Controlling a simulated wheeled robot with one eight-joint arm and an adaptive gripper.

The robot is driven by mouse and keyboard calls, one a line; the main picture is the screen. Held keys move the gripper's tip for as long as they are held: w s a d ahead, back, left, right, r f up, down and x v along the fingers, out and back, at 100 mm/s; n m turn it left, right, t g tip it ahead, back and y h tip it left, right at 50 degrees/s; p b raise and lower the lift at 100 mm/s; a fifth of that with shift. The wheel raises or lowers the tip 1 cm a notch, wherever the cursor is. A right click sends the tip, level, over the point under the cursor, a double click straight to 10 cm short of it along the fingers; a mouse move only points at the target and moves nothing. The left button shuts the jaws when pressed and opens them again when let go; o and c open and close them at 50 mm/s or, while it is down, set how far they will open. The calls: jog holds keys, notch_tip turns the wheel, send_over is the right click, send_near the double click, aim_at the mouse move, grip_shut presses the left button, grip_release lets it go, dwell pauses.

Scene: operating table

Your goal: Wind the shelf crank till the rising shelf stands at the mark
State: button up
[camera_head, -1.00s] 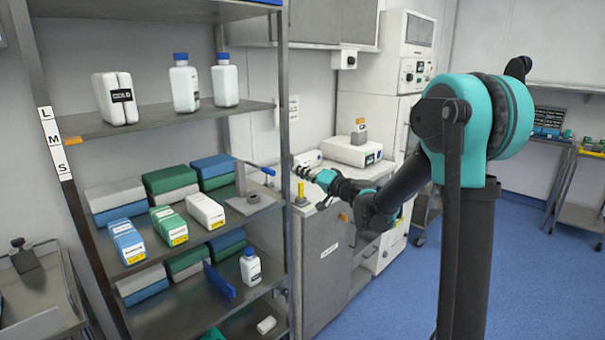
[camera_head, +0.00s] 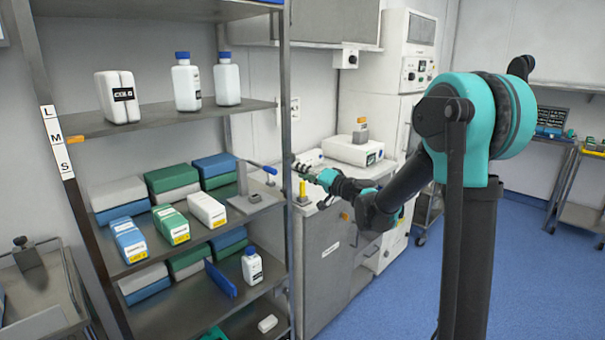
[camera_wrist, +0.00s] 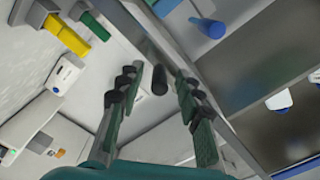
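The shelf crank stands on the middle shelf at its right end: a grey post on a flat base (camera_head: 257,202), with a thin arm and a blue handle (camera_head: 269,170). A blue cylinder (camera_wrist: 210,27), apparently that handle, is at the upper right of the wrist view. My gripper (camera_wrist: 160,85) is open, its fingers apart. A short dark cylinder (camera_wrist: 160,80) shows between them; I cannot tell if it touches. In the head view my gripper is just right of the handle, apart from it. The upper shelf (camera_head: 165,118) has an orange tab (camera_head: 76,139), about level with M on the L-M-S strip (camera_head: 56,140).
The upper shelf holds a white pack (camera_head: 118,97) and two blue-capped bottles (camera_head: 186,82). Several boxes fill the shelves below. The rack's front right upright (camera_head: 287,130) stands close to my gripper. A yellow post (camera_head: 302,189) and a cabinet (camera_head: 330,250) are behind it.

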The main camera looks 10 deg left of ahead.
jog(key=v, duration=1.2)
